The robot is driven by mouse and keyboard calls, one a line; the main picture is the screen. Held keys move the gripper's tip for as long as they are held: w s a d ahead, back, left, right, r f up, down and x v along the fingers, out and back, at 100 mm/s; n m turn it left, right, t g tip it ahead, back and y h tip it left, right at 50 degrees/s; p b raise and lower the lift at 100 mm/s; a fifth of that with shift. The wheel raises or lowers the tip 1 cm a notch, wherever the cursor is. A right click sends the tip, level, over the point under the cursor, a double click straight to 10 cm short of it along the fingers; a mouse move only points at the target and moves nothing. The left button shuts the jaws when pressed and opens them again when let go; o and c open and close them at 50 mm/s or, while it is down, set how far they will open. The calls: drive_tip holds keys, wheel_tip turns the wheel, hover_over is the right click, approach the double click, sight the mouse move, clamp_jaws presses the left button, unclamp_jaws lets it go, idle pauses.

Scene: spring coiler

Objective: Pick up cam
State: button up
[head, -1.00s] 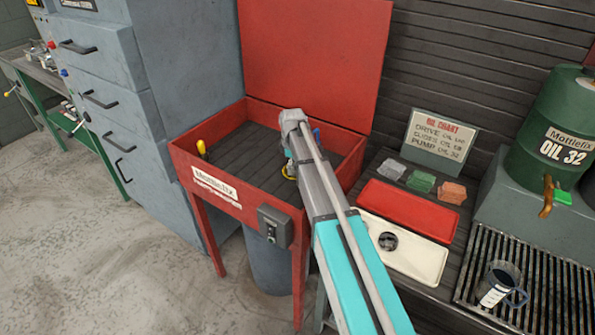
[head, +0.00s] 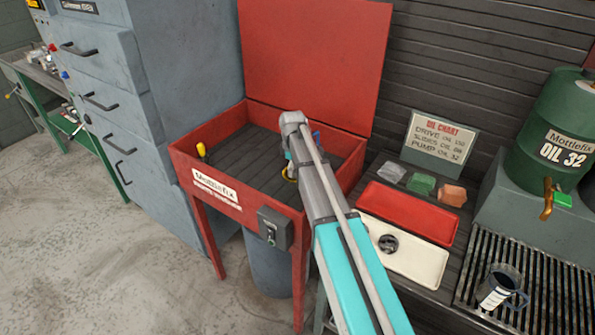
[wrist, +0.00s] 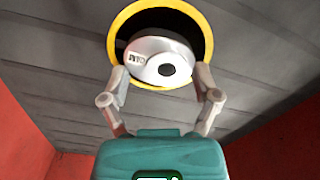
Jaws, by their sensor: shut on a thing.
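The cam (wrist: 158,58) is a silvery metal disc with a dark round hole and the letters CAM on its side, seen in the wrist view. My gripper (wrist: 160,78) is shut on it, one finger on each side. Behind the cam is a dark round opening with a yellow rim (wrist: 116,40) in the grey slatted floor of the red washer basin. I cannot tell whether the cam is in the opening or above it.
The red basin (head: 230,206) has raised walls and an upright red lid (head: 312,62). A yellow-handled item (head: 201,150) stands at its left wall. To the right are a red tray (head: 408,212), a cream tray (head: 425,265) holding a dark round part (head: 388,243), and a green oil drum (head: 555,120).

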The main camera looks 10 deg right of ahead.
drive_tip(key=shift+r, duration=0.2)
wheel_tip(320, 180, up, 2)
drive_tip(key=p, duration=0.2)
drive_tip(key=shift+r+p, duration=0.1)
drive_tip(key=shift+p, duration=0.25)
drive_tip(key=s+r+p, duration=1)
drive_tip(key=s, duration=0.4)
drive_tip(key=shift+r, duration=0.2)
drive_tip(key=shift+s, duration=0.1)
